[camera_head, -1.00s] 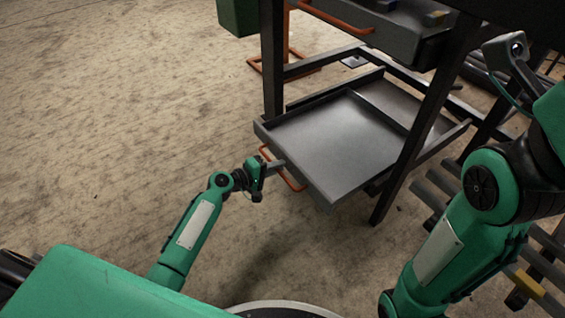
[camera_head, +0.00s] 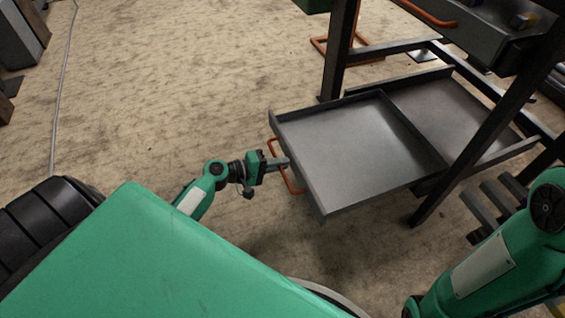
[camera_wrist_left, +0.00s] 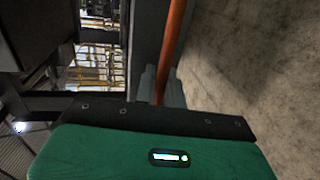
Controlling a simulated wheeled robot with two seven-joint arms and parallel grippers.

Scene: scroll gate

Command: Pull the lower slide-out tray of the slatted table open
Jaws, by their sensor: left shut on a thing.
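The lower slide-out tray (camera_head: 345,148) is a shallow grey metal tray that sticks out of the dark frame of the slatted table (camera_head: 341,50). An orange bar handle (camera_head: 291,181) runs along its front edge. My left gripper (camera_head: 284,163) is shut on this handle. In the left wrist view the orange handle (camera_wrist_left: 174,50) runs up from between the jaws (camera_wrist_left: 161,88). The tray looks empty. My right arm is at the lower right of the head view, but its gripper is out of the picture.
An upper drawer (camera_head: 475,30) with its own orange handle (camera_head: 427,14) is above the tray. A rack of grey bars (camera_head: 490,210) stands at the right, near my right arm. The concrete floor left of the tray is clear.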

